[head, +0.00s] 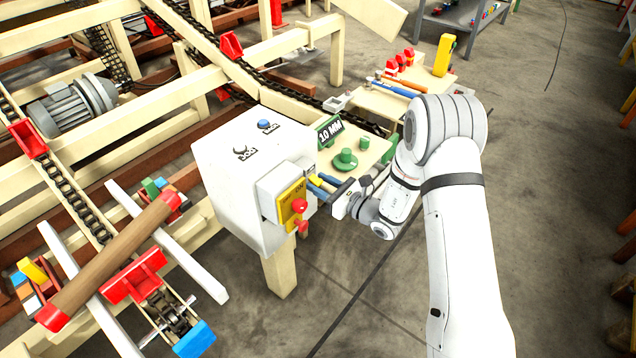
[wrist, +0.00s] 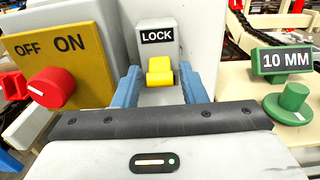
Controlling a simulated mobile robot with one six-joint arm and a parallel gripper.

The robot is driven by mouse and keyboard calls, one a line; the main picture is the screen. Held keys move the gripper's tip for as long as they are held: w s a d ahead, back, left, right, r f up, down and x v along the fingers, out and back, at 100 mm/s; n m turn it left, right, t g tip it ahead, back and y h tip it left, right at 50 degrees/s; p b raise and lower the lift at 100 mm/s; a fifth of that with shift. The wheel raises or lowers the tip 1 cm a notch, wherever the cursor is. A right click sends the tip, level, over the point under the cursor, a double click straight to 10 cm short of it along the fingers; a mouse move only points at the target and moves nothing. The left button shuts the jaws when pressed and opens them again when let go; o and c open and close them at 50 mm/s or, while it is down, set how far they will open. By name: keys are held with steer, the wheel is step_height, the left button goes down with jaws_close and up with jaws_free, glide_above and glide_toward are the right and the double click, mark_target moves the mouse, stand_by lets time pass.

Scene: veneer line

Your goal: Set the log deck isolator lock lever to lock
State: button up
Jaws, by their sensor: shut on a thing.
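The isolator lock lever is a small yellow lever (wrist: 160,71) on a light grey housing, just below a black LOCK label (wrist: 157,36) in the wrist view. My gripper (wrist: 160,82) has its two blue fingers on either side of the lever and is shut on it. In the head view my gripper (head: 322,187) reaches the side of the grey control box (head: 235,185) from the right. The lever is small and partly covered by the fingers there. A yellow OFF/ON plate (wrist: 60,50) with a red knob (wrist: 52,88) is left of the fingers.
A green 10 MM sign (wrist: 283,60) and green knob (wrist: 290,103) stand close on the right. The box top has a JOG switch (head: 240,150) and a blue button (head: 264,124). Chain conveyors with a log (head: 115,250) lie left. Floor at right is open.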

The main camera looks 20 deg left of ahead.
steer(key=shift+w+d, duration=0.1)
steer(key=shift+w, duration=0.05)
steer(key=c, duration=0.3)
steer(key=shift+a+r, duration=0.1)
steer(key=shift+a, duration=0.15)
steer(key=shift+d, duration=0.15)
steer(key=shift+d+r+h+p, duration=0.15)
steer(key=shift+r+h+p, duration=0.35)
steer(key=shift+h+p, duration=0.45)
steer(key=h+p, duration=0.1)
steer(key=r+g+h+p, duration=0.1)
steer(key=shift+w+g+h+p, duration=0.1)
steer(key=shift+g+h+p, duration=0.15)
steer(key=shift+g+p, duration=0.05)
steer(key=shift+r+g+h+p, duration=0.15)
steer(key=shift+g+h+p, duration=0.25)
steer(key=shift+h+p, duration=0.45)
steer(key=shift+w, duration=0.1)
steer(key=o, duration=0.8)
steer(key=shift+o, duration=0.6)
